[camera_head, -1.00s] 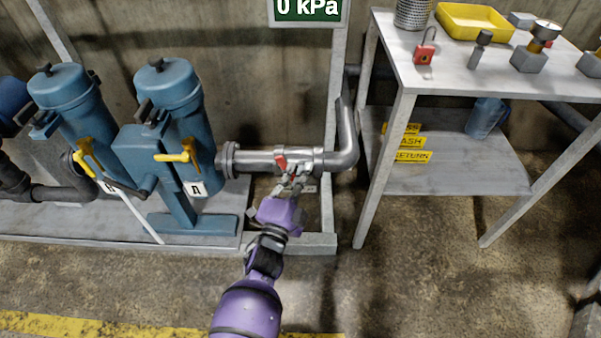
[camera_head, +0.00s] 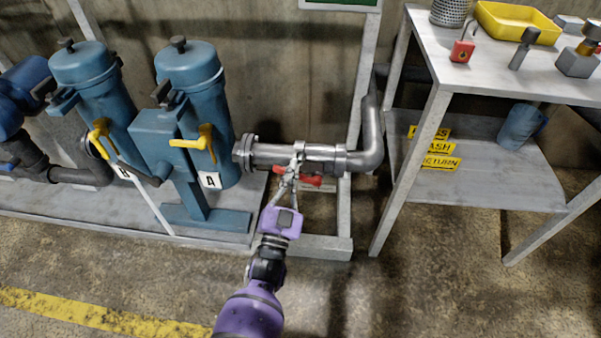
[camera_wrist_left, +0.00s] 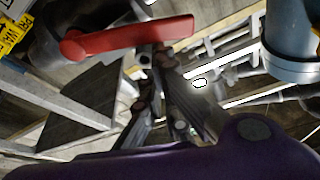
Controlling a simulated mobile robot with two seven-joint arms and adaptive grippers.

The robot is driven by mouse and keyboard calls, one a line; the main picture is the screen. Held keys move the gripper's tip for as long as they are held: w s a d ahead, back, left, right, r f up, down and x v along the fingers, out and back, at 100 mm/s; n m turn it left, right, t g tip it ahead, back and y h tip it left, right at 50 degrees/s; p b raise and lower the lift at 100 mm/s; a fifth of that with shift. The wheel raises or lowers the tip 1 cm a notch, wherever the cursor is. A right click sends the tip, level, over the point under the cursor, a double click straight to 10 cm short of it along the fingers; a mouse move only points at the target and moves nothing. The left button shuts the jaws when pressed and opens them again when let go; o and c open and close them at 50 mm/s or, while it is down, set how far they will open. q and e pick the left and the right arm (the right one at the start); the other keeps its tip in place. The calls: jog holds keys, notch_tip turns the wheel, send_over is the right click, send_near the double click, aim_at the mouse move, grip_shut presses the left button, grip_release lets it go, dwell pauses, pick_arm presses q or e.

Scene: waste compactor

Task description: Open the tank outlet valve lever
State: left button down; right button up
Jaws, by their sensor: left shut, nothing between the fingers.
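The red valve lever (camera_head: 312,181) is on the grey outlet pipe (camera_head: 270,153), just below it, and lies roughly level in the head view. Most of its red handle shows to the right of my fingers, with a small red part to their left. My left gripper (camera_head: 294,168) is shut and empty, with its fingertips up at the lever and valve body. In the left wrist view the lever (camera_wrist_left: 130,38) lies across just beyond the fingertips (camera_wrist_left: 155,75). I cannot tell whether the fingers touch it. My right gripper is not in view.
Blue filter housings (camera_head: 190,105) with yellow handles stand left of the pipe. A metal table (camera_head: 500,75) with a yellow tray (camera_head: 517,22) and small parts stands on the right. A frame post (camera_head: 357,80) is behind the pipe. The floor in front is clear.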

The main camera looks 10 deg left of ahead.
pick_arm(q)
jog(key=shift+a+f+n+y+b, duration=0.35)
jog(key=shift+a+f+n, duration=0.15)
jog(key=shift+f+n, duration=0.35)
jog(key=shift+a+f+n+y+b, duration=0.35)
jog(key=shift+a+f+n, duration=0.15)
jog(key=shift+f+n, duration=0.35)
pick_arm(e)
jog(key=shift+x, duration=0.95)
pick_arm(q)
jog(key=shift+r, duration=0.15)
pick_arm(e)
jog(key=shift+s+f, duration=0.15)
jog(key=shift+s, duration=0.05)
pick_arm(q)
jog(key=shift+r, duration=0.15)
